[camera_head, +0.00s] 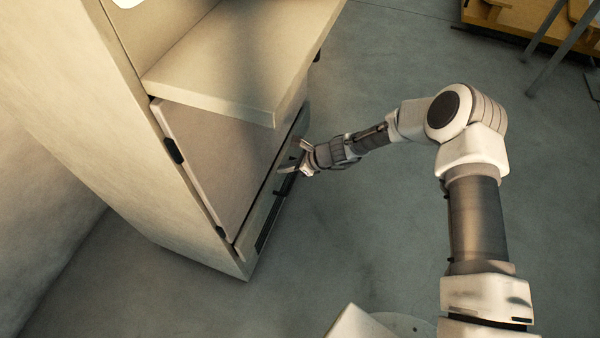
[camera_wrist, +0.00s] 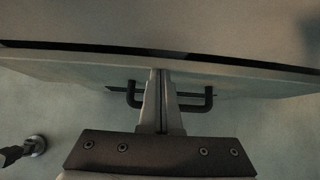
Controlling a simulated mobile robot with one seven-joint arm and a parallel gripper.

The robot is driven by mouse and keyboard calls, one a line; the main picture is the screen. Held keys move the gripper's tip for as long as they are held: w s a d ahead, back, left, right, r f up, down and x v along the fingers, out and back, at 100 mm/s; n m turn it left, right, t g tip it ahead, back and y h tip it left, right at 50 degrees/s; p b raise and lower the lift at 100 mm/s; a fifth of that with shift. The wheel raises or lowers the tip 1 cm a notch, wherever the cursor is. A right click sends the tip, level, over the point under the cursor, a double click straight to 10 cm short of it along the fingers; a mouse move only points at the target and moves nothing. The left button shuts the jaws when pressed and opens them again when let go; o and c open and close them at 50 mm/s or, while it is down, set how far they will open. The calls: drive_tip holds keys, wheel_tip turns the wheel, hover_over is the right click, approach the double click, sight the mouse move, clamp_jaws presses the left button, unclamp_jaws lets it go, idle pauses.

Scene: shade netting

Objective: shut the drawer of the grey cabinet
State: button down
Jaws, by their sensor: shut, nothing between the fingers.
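The grey cabinet (camera_head: 170,210) fills the left of the head view. Below its jutting pale slab is a front panel (camera_head: 262,205) with a dark bar handle (camera_head: 284,190); I take this as the drawer front. In the wrist view the drawer front (camera_wrist: 60,68) runs across the picture, with a dark gap along its upper edge and the handle (camera_wrist: 192,106) below. My gripper (camera_head: 290,168) is shut and empty at the front beside the handle. Its fingertips (camera_wrist: 161,72) overlap the front and the middle of the handle; I cannot tell whether they touch. The drawer's inside is not visible.
The pale slab (camera_head: 235,60) juts out above the front, close over my gripper. The grey floor (camera_head: 350,240) is clear right of the cabinet. A yellow wooden piece (camera_head: 505,18) and metal legs (camera_head: 545,45) stand at the far upper right.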

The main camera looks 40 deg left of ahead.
drive_tip(key=shift+s+a, duration=0.25)
drive_tip(key=shift+a, duration=0.55)
drive_tip(key=shift+a+r, duration=0.1)
drive_tip(key=shift+w+d, duration=0.15)
drive_tip(key=shift+d, duration=0.15)
drive_tip(key=d, duration=0.1)
drive_tip(key=w+d, duration=0.1)
drive_tip(key=shift+d, duration=0.4)
drive_tip(key=p+v, duration=0.3)
drive_tip(key=v, duration=0.7)
drive_tip(key=shift+d+p, duration=0.3)
drive_tip(key=shift+d, duration=0.25)
